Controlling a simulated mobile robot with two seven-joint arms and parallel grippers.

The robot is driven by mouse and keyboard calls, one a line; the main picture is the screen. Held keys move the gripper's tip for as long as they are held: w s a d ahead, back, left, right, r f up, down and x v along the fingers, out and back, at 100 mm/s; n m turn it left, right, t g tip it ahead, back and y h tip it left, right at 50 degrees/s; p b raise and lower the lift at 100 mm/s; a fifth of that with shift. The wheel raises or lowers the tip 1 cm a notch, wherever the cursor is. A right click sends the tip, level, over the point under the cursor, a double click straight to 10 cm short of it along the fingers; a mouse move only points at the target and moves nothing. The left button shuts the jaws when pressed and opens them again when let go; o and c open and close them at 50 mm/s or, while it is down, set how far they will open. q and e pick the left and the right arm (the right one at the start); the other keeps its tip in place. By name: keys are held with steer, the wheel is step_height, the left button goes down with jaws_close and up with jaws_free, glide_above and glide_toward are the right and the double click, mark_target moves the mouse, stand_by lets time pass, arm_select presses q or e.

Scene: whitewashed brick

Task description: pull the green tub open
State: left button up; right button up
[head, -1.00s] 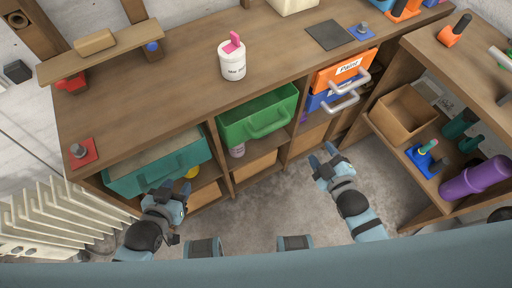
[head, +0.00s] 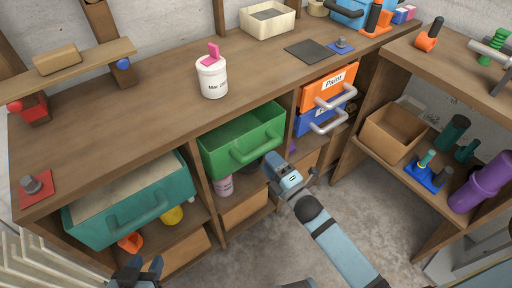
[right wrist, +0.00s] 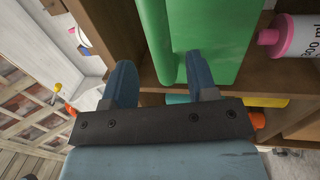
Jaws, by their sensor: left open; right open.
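The green tub (head: 222,141) sits in a shelf bay under the worktop, with its handle (head: 258,150) on its front. My right gripper (head: 273,163) is open just in front of and below the handle's right part. In the right wrist view the tub's green front (right wrist: 215,30) fills the upper middle. The handle (right wrist: 156,40) runs down from the top, its lower end between the open fingers (right wrist: 160,68); I cannot tell whether they touch it. My left gripper (head: 138,268) is open and empty at the bottom left, below the teal tub.
A teal tub (head: 90,220) sticks out at the left. Orange (head: 318,92) and blue (head: 311,124) bins with grey handles sit right of the green tub. A pink-topped bottle (head: 224,186) stands below it. A right-hand shelf unit holds a cardboard box (head: 389,139). Bare floor lies in front.

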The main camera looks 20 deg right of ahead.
mark_target(257, 146)
steer(key=x, duration=0.7)
steer(key=shift+f+b, duration=0.1)
steer(key=shift+b, duration=0.2)
jaws_close()
